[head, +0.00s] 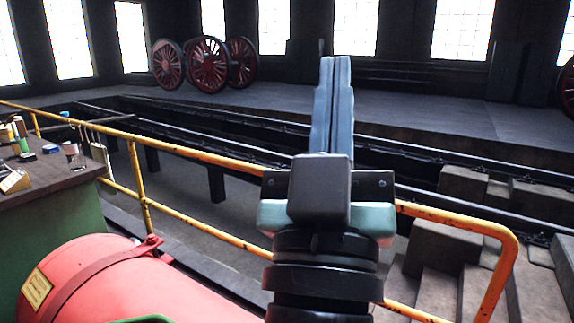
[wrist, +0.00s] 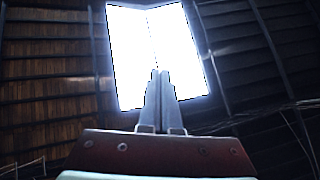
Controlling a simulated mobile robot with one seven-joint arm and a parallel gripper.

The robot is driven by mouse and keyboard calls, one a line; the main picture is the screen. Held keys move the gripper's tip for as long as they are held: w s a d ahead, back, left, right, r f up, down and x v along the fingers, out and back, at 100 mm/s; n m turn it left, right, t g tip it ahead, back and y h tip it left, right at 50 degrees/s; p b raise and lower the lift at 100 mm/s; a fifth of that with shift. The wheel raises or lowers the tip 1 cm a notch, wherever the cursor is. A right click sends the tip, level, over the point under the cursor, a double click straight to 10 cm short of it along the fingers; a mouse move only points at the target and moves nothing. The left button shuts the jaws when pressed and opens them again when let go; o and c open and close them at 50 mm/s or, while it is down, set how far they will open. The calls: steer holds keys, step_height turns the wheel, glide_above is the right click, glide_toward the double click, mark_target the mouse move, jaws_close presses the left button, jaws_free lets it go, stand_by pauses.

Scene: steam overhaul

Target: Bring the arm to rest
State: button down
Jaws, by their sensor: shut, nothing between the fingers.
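My gripper (head: 336,62) stands upright in the middle of the head view, its two long grey fingers side by side and pointing up. The fingers are closed together with nothing between them. The wrist view also shows my gripper (wrist: 160,74) with its fingertips together, facing a bright skylight (wrist: 160,40) in the dark roof. In the head view the gripper is in front of the yellow railing and touches nothing that I can see.
A yellow railing (head: 200,142) crosses behind my arm and bends down at the right by the steps (head: 430,250). A red tank (head: 95,285) is at the lower left. A workbench (head: 50,170) with small items stands at the left. Red wheels (head: 208,64) stand far back.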

steer(key=s+a+r+t+y, duration=0.1)
steer(key=s+a+r+y, duration=0.35)
steer(key=s+r, duration=0.2)
step_height(320, 180, up, 13)
steer(key=w+p, duration=0.1)
steer(key=p, duration=1.2)
steer(key=shift+d+f+p, duration=0.15)
steer(key=shift+d+p, duration=0.15)
